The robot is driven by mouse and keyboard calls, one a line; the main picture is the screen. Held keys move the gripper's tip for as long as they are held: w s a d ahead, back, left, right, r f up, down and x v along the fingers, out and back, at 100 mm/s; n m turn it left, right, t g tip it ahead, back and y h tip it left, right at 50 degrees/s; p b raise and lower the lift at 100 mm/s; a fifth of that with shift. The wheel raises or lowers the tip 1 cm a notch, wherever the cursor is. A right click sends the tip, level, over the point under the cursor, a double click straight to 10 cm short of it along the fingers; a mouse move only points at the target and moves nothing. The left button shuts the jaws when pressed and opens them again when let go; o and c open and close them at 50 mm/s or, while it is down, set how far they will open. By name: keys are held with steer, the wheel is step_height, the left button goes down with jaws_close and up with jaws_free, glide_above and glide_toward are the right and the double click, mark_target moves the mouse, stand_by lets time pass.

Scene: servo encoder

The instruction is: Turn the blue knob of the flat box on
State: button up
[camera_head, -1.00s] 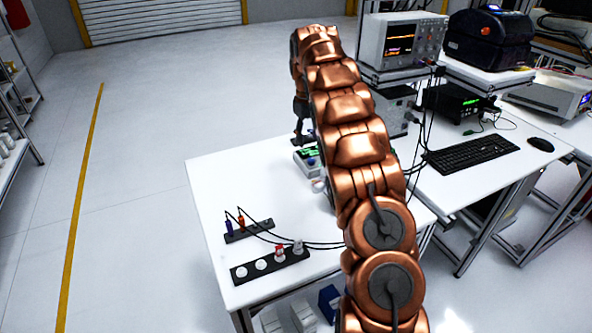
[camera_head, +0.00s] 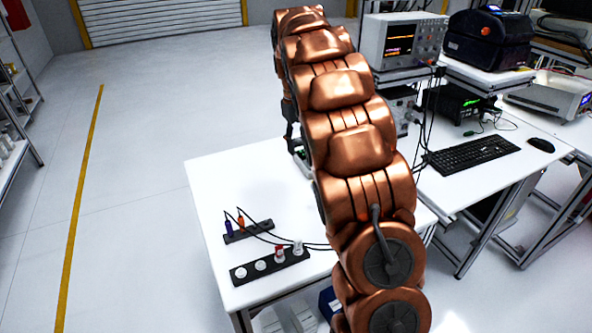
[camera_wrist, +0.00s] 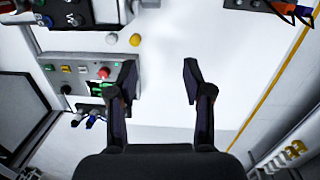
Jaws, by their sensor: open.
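In the wrist view my gripper (camera_wrist: 158,66) is open, its two dark fingers apart with only white surface seen between them. A light box (camera_wrist: 84,72) with a row of small buttons and a red knob (camera_wrist: 104,72) lies left of the fingers. Green parts beside it are partly covered by the left finger. I cannot make out the blue knob for certain in either view now. In the head view only a sliver of a small box (camera_head: 301,161) shows on the white table (camera_head: 215,180). My arm hides the rest of it and most of the gripper.
In the wrist view a yellow round part (camera_wrist: 135,40) lies ahead of the fingers. In the head view a black strip (camera_head: 268,267) with round parts and a smaller strip (camera_head: 247,231) with plugs lie on the front table. A keyboard (camera_head: 472,154) is on the right table.

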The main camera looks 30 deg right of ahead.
steer(key=s+a+r, duration=0.1)
steer(key=s+a, duration=0.7)
steer(key=s, duration=0.3)
steer(key=shift+r+m+b, duration=0.25)
steer(key=shift+m+b, duration=0.05)
steer(key=shift+b, duration=0.05)
steer(key=shift+s, duration=0.1)
steer(key=s+a+f, duration=0.2)
steer(key=s+a, duration=0.2)
steer(key=s, duration=0.5)
steer(key=s+a+f, duration=0.2)
steer(key=s+a, duration=0.1)
steer(key=s, duration=0.6)
steer(key=s+a+f+g, duration=0.1)
steer(key=s+a+f, duration=0.2)
steer(key=s, duration=0.6)
steer(key=shift+a+n+y, duration=0.3)
steer(key=shift+a+n, duration=0.1)
steer(key=shift+a, duration=0.4)
steer(key=shift+s, duration=0.1)
steer(key=shift+c, duration=0.9)
steer(key=shift+d+r, duration=0.1)
